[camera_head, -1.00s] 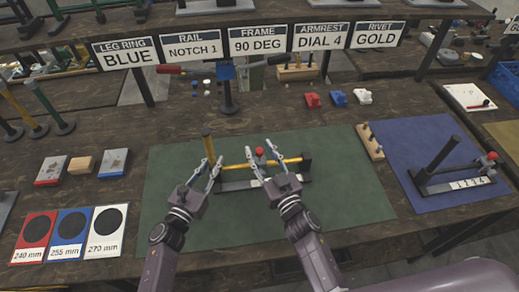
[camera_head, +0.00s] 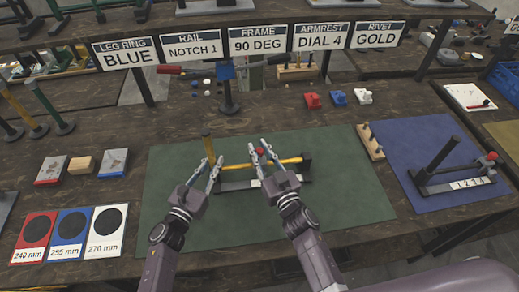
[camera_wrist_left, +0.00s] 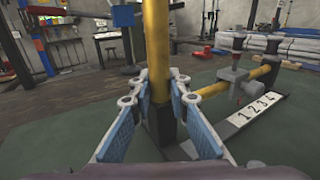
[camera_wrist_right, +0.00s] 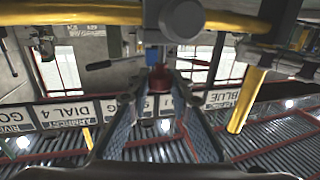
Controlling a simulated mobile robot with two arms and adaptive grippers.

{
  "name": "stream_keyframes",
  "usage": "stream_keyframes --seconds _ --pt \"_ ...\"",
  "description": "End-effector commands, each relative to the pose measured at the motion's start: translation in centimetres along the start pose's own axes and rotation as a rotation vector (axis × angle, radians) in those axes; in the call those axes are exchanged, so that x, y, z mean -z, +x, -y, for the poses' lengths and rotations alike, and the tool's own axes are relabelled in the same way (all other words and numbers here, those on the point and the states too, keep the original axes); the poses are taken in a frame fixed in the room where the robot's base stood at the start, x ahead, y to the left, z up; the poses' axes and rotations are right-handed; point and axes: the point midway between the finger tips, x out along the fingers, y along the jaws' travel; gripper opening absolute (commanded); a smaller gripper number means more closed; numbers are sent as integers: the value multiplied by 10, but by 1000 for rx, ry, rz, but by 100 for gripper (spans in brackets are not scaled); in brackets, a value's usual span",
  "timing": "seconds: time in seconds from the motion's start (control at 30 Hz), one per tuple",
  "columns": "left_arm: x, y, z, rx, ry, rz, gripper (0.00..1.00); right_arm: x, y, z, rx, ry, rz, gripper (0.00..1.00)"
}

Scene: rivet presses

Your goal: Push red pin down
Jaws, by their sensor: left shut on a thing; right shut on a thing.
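A press rig stands on the green mat (camera_head: 180,220), with a yellow upright post (camera_head: 207,143) at its left end and a yellow horizontal bar (camera_head: 290,160). The red pin (camera_head: 260,151) is at the bar's middle. In the left wrist view, my left gripper (camera_head: 212,164) is shut on the yellow post (camera_wrist_left: 157,40), low on it. My right gripper (camera_head: 262,150) is shut on the red pin, which shows between its fingers in the right wrist view (camera_wrist_right: 161,78). The fingers hide part of the pin. A strip numbered 1 to 4 (camera_wrist_left: 255,112) lies along the base.
A similar rig (camera_head: 445,165) stands on the blue mat (camera_head: 400,150) at right. A wooden peg block (camera_head: 370,141) sits between the mats. Red, blue and white parts (camera_head: 338,97) lie behind. Size cards (camera_head: 68,235) and small blocks are at left. Signs hang at the back.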

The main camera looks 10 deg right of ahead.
Motion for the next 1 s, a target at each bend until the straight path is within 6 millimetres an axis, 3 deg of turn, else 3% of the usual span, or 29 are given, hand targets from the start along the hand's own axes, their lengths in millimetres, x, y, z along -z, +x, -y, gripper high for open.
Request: stream_keyframes --seconds 0.23,0.53,0.57,0.7,1.0 --pt "-1 0 -1 -1 0 1 0 -19 0 0 0 1 3 0" --pt "-1 0 0 0 0 3 0 -23 -1 -1 -2 0 7 0" --pt "-1 0 0 0 0 3 0 -23 -1 -1 -2 -1 7 21" --pt "-1 0 0 0 0 3 0 -22 -1 -1 -2 -1 5 37" --pt "-1 0 0 -1 0 2 0 -21 -1 0 0 0 2 38"
